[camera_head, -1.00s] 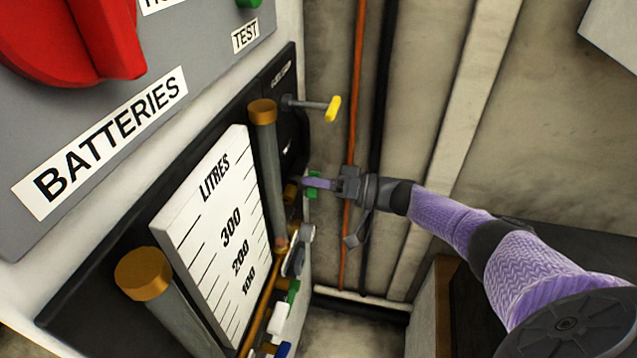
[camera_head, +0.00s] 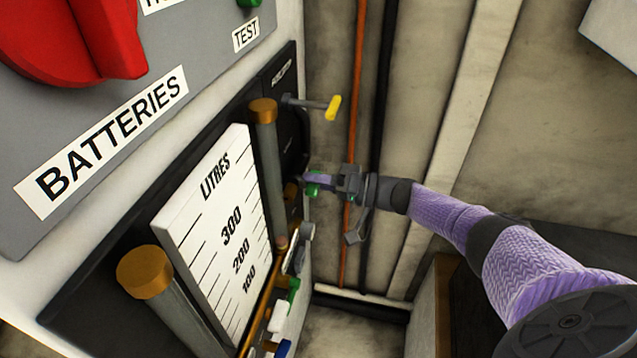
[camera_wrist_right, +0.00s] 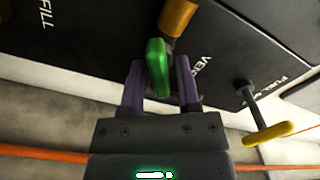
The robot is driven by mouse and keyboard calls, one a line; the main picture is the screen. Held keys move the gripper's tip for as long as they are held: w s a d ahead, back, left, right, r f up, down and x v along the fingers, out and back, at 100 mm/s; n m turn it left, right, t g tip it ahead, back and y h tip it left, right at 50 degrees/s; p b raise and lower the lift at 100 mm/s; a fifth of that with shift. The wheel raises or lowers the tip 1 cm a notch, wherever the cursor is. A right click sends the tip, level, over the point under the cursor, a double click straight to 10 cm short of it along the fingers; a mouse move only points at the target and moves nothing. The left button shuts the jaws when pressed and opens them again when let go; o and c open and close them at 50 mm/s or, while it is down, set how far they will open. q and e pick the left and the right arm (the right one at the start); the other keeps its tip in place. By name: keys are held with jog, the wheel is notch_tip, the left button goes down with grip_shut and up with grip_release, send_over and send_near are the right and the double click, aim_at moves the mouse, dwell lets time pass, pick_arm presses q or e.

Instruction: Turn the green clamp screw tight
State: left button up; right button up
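The green clamp screw (camera_wrist_right: 158,66) has a bar-shaped green handle on a brass-coloured fitting (camera_wrist_right: 178,17). In the head view the green handle (camera_head: 313,188) shows small, at the right edge of the black gauge panel, partly covered by the gripper. My right gripper (camera_wrist_right: 160,88) has its two purple fingers on either side of the handle. The fingers are apart, and a narrow gap shows beside the handle, so they do not look closed on it. The right gripper also shows in the head view (camera_head: 317,181). My left gripper is not in view.
A yellow-handled screw (camera_head: 333,107) sticks out above the green one. The litres gauge plate (camera_head: 215,240) with brass-capped tubes (camera_head: 145,272) is to the left. An orange pipe (camera_head: 355,95) and a black pipe (camera_head: 384,90) run behind the gripper.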

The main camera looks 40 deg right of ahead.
jog(key=shift+o, duration=0.6)
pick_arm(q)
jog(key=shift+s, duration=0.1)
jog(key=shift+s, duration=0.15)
pick_arm(e)
jog(key=shift+s+d, duration=0.15)
jog(key=shift+s, duration=0.05)
pick_arm(q)
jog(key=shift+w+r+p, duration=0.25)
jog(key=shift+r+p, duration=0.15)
jog(key=shift+p, duration=0.05)
pick_arm(e)
jog(key=v, duration=0.8)
jog(key=shift+d, duration=0.2)
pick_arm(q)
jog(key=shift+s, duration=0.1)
pick_arm(e)
jog(key=shift+s, duration=0.15)
